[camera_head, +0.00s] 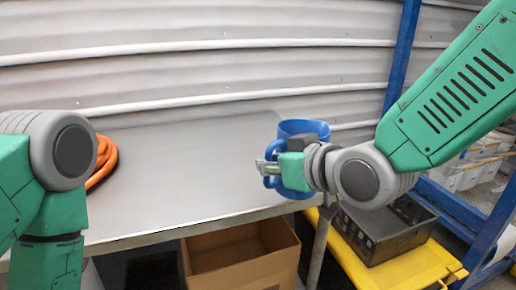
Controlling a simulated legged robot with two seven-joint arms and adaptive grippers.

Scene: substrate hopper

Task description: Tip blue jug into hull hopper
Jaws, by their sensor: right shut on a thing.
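The blue jug (303,127) is near the right end of the grey table, and its handle faces left. My right gripper (270,168) reaches in from the right and is shut on the jug, around the handle side. The gripper and wrist hide part of the jug's body. I cannot tell whether its base touches the table. My left arm shows at the left edge, but its gripper is out of view. No thing is clearly recognisable as the hull hopper.
An orange looped object (104,160) lies on the table (190,165) at the left, partly behind my left arm. A cardboard box (240,262) stands below the table's front edge. A black crate (380,232) sits on a yellow surface (358,268) at the right, by blue posts. The table's middle is clear.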

